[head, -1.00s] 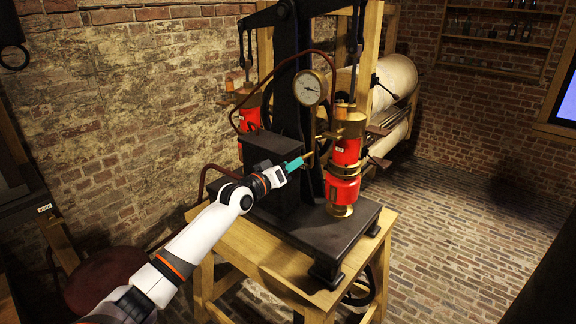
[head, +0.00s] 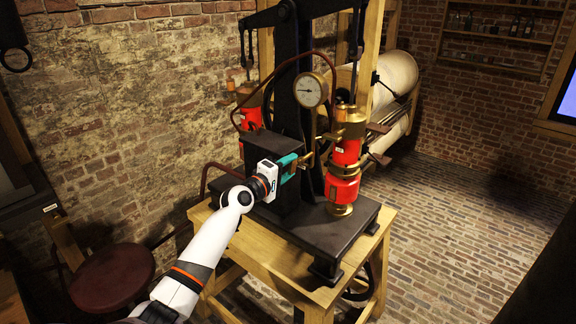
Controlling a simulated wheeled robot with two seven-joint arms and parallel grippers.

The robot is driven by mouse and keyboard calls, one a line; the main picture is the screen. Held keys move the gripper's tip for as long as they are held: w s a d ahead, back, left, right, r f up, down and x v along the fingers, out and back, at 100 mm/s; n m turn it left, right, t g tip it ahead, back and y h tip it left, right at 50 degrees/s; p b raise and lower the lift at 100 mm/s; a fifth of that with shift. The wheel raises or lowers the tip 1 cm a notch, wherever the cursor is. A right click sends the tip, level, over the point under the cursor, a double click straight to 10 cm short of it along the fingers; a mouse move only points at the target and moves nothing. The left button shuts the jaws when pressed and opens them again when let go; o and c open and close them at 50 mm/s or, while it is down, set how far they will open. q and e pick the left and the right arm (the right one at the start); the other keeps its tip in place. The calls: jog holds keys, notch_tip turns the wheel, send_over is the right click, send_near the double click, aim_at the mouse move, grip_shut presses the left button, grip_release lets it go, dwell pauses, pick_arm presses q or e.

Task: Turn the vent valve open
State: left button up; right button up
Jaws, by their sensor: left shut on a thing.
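A vent valve with a small brass handle (head: 308,159) sits at the middle of the black pump machine, just left of the right red and brass cylinder (head: 345,165). My left gripper (head: 291,165) has teal fingers and reaches in from the lower left. It is shut at the valve's brass handle, whose gripped part is hidden by the fingers. A round pressure gauge (head: 310,90) with a white dial stands above the valve, its needle lying roughly level. My right gripper is not in view.
The machine's black base plate (head: 335,240) sits on a wooden stand (head: 222,238). A second red cylinder (head: 250,118) stands behind at the left. A round dark red stool (head: 112,276) is at the lower left. Brick floor (head: 455,215) is clear at the right.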

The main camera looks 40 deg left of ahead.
pick_arm(q)
jog(key=shift+n, duration=0.9)
jog(key=o, duration=1)
jog(key=shift+a, duration=0.1)
jog(key=s+b, duration=0.1)
jog(key=s, duration=1.1)
jog(key=shift+a+b, duration=0.4)
jog(key=shift+a, duration=0.05)
